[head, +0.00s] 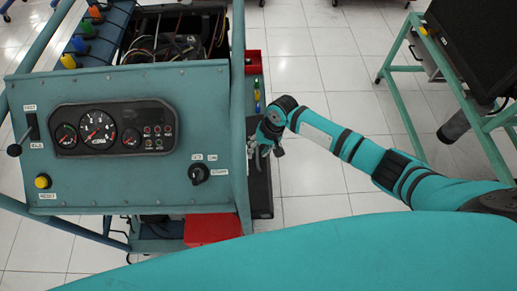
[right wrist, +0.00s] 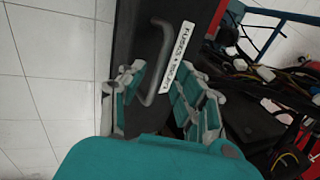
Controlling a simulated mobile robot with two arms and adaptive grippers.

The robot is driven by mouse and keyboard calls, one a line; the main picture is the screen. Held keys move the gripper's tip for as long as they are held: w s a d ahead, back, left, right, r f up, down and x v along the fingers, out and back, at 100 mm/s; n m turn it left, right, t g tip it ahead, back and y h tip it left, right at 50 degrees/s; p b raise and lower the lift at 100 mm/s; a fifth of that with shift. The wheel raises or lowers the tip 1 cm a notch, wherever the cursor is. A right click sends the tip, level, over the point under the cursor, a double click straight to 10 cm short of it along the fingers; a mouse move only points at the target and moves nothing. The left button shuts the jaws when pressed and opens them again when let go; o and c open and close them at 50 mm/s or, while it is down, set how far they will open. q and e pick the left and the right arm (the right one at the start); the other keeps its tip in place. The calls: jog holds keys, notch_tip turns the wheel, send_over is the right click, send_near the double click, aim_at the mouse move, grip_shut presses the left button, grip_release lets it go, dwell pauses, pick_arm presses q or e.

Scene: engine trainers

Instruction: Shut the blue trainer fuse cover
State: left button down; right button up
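The blue trainer (head: 150,160) stands at left in the head view, its gauge panel facing me. Its dark fuse cover (head: 261,188) shows as a dark panel at the trainer's right side. In the right wrist view the cover (right wrist: 136,40) fills the middle, with a bent bar handle (right wrist: 166,62) and a white fuses and relays label (right wrist: 177,59). How far the cover stands open is hard to tell. My right gripper (head: 262,146) is at the cover; in the wrist view its fingers (right wrist: 160,88) are apart, on either side of the handle's lower end. Contact is unclear. My left gripper is out of view.
Loose wires (right wrist: 265,75) and a dark box (right wrist: 255,122) lie right of the cover in the wrist view. A red box (head: 212,229) sits below the panel. A green-framed stand (head: 400,110) with a dark screen is at right. Tiled floor between is clear.

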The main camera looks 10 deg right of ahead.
aim_at(266, 159)
grip_shut()
dwell(0.4)
jog(key=d+f+y, duration=0.1)
jog(key=d+f+y+b, duration=0.1)
jog(key=d, duration=0.1)
jog(key=shift+s+d+f, duration=0.25)
jog(key=shift+s+f, duration=0.1)
jog(key=shift+d+f, duration=0.1)
jog(key=shift+d, duration=0.1)
jog(key=shift+s, duration=0.15)
